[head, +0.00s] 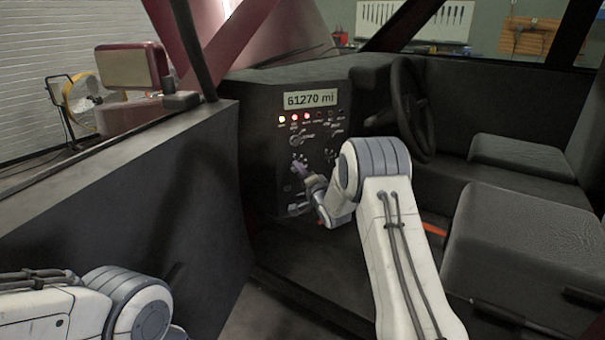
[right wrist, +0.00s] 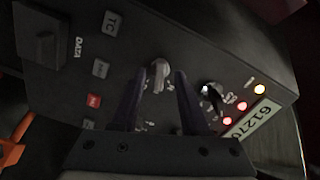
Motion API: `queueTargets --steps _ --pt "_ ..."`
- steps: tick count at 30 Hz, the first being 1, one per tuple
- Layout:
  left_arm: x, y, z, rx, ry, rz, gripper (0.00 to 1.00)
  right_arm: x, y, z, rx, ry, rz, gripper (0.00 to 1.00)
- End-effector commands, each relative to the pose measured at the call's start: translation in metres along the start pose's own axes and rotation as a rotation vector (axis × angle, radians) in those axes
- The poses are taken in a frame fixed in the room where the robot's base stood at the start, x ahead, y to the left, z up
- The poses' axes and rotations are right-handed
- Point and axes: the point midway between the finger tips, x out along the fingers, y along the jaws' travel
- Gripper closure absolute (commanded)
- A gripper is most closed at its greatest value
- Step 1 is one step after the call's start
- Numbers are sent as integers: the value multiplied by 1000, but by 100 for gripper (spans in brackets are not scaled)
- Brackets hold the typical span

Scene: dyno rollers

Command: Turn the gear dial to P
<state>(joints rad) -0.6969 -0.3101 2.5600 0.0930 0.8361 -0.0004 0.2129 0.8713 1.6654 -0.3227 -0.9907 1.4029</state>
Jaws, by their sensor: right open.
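The dashboard panel (head: 262,150) carries several small knobs and marks. In the right wrist view a pale knob (right wrist: 158,75) shows between and just beyond my right gripper's fingers. A second, dark knob with a bright edge (right wrist: 210,93) lies to its right, nearer the warning lights. I cannot tell from the lettering which knob is the gear dial, or where it points. My right gripper (right wrist: 158,82) is open, its two dark fingers pointing at the panel. In the head view the right gripper (head: 301,174) is at the panel's lower middle. My left gripper is out of view.
An odometer display (head: 312,99) reads 61270 mi, with lit lights (head: 294,118) below it. A steering wheel (head: 410,105) and seats (head: 520,240) stand to the right. The dark door (head: 170,190) is at left. In the wrist view, a DATA socket (right wrist: 42,35) and buttons (right wrist: 112,23) lie left.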

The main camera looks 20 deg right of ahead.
Motion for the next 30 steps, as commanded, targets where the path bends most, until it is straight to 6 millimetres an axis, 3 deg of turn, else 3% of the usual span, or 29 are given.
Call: queueTargets --steps 10,11,14,18,30 --pt "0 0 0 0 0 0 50 4 1 -2 0 3 1 55" --pt "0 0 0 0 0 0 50 4 1 -3 0 3 1 63" --pt "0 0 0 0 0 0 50 3 1 -3 0 3 2 100" --pt "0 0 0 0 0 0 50 3 4 -11 0 7 2 100" --pt "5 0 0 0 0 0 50 3 3 -5 -92 8 4 100"
